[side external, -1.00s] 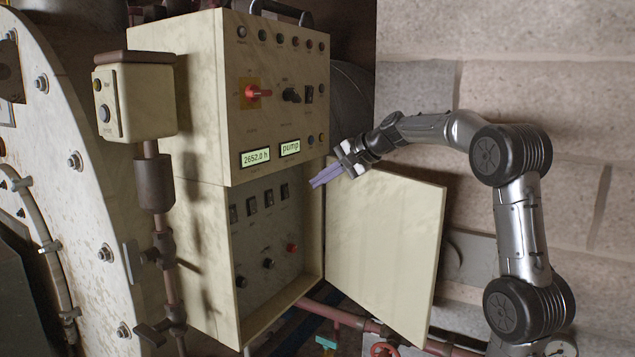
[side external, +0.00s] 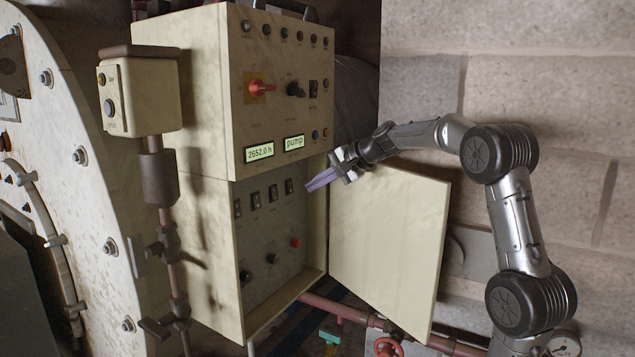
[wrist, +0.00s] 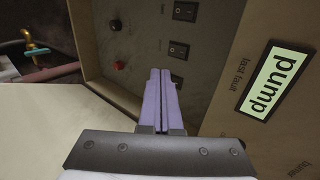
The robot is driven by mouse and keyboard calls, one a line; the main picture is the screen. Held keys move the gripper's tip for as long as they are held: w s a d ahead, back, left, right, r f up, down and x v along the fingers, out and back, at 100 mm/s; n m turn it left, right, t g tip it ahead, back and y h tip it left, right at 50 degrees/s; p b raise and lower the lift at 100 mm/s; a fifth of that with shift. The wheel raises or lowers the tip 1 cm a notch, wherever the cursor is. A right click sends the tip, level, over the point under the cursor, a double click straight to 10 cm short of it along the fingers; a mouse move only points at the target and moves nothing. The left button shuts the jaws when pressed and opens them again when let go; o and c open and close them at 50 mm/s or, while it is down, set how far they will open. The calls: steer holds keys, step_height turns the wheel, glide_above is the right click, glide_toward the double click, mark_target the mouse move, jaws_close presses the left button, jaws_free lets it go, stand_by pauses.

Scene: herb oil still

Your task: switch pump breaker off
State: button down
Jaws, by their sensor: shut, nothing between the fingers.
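A row of several dark rocker breakers sits in the open lower compartment of the cream cabinet. The rightmost breaker (side external: 288,186) is nearest my gripper (side external: 308,187), which is shut and empty. Its purple fingers point left into the compartment mouth, apart from the breaker as far as I can tell. In the wrist view the shut fingers (wrist: 160,72) partly cover one breaker (wrist: 178,80); another breaker (wrist: 179,49) shows above it. Labels beside the breakers are too small to read. A lit display (side external: 294,142) above, marked "last fault" in the wrist view, reads "pump".
The cabinet door (side external: 388,255) hangs open to the right, below my gripper. Black knobs and a red button (side external: 295,242) sit below the breakers. A red pipe (side external: 345,318) runs underneath.

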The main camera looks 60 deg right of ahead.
steer(key=shift+w+r+x, duration=0.2)
steer(key=shift+r+x, duration=0.05)
steer(key=shift+x, duration=1.4)
steer(key=shift+w+r+x, duration=0.15)
steer(key=shift+r+x, duration=0.1)
steer(key=shift+x, duration=1.35)
steer(key=shift+w+r+x, duration=0.2)
steer(key=shift+r+x, duration=0.05)
steer(key=shift+x, duration=1.4)
steer(key=shift+w+f, duration=0.15)
steer(key=shift+w, duration=0.05)
steer(key=shift+r, duration=1.25)
glide_toward(276, 190)
steer(key=s+r, duration=0.1)
steer(key=s, duration=0.6)
steer(key=shift+r, duration=0.15)
